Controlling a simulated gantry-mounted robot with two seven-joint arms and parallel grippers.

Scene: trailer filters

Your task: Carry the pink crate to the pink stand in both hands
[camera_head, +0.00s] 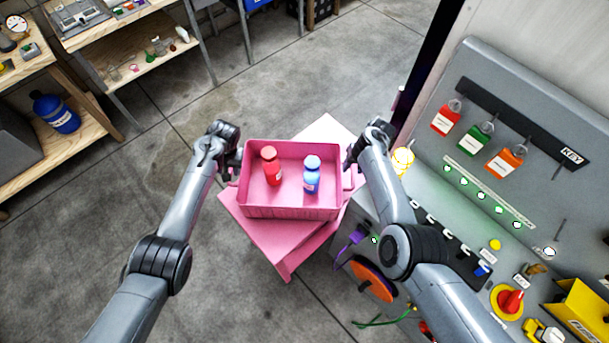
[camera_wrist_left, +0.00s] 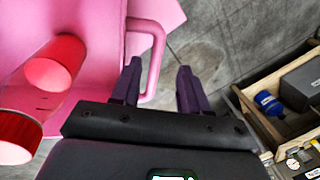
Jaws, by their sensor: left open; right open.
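The pink crate (camera_head: 270,207) is upright over the pink stand (camera_head: 262,232), turned at an angle to the stand's top; it appears to rest there. A red bottle (camera_head: 271,167) and a blue bottle (camera_head: 312,176) stand inside the crate. My left gripper (camera_head: 232,167) is at the crate's left end. In the left wrist view its open fingers (camera_wrist_left: 158,86) lie on either side of the crate's pink handle (camera_wrist_left: 157,58). My right gripper (camera_head: 352,167) is open at the right end; its fingertips are partly hidden by its arm.
A grey panel (camera_head: 480,80) with hanging red, green and orange tags and a control bench stands close on the right, beside my right arm. Wooden shelves (camera_head: 60,150) with a blue jug (camera_head: 56,113) stand at the upper left. The concrete floor left of the stand is clear.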

